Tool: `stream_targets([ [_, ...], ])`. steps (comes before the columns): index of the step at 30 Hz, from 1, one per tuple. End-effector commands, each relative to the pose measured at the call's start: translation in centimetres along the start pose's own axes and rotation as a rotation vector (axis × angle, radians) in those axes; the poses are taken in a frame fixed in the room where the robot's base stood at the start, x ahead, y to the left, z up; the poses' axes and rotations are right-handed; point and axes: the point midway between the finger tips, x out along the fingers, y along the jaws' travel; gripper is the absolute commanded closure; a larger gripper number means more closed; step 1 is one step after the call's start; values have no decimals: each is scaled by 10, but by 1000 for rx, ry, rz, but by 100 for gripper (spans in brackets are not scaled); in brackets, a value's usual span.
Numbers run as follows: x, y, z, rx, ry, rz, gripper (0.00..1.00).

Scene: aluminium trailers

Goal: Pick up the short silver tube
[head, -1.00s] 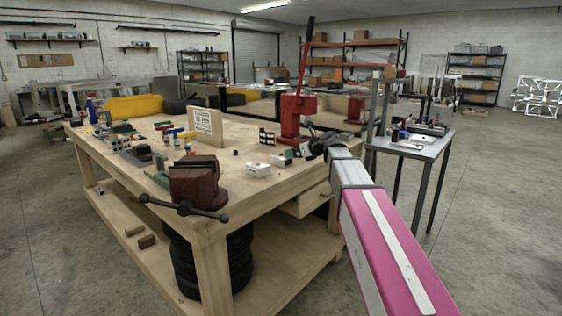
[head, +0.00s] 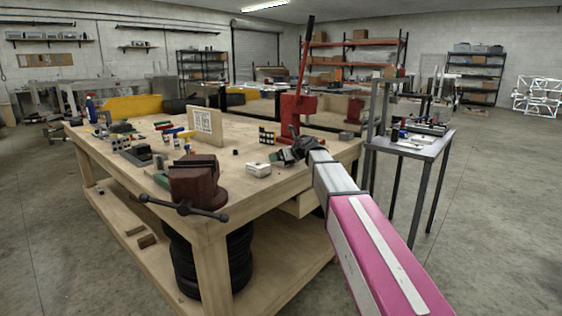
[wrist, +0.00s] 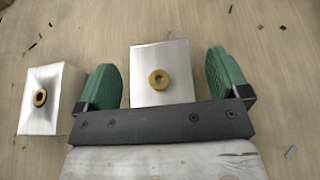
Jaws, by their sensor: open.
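In the wrist view, a short silver square piece (wrist: 174,88) with a brass ring on its end face sits between the green fingers of my gripper (wrist: 162,64). I take it to be the short silver tube. The fingers are open on either side of it, and I cannot tell whether either touches it. A similar silver piece with a brass ring (wrist: 52,112) stands outside the left finger. In the head view, my gripper (head: 289,158) is over the right part of the bench and hides the piece between its fingers; the other piece (head: 258,170) shows just left of it.
The wooden bench (head: 240,187) carries a dark red vise (head: 197,183) at the near corner and a red press (head: 297,112) behind my gripper. An upright board (head: 208,125) and several small parts stand to the left. A grey side table (head: 420,147) stands right.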

Motion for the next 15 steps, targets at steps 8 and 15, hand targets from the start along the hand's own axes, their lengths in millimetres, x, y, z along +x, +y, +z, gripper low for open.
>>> stream_targets([
  [8, 0, 0, 0, 0, 0, 0, 64],
  [15, -1, 0, 1, 0, 0, 0, 64],
])
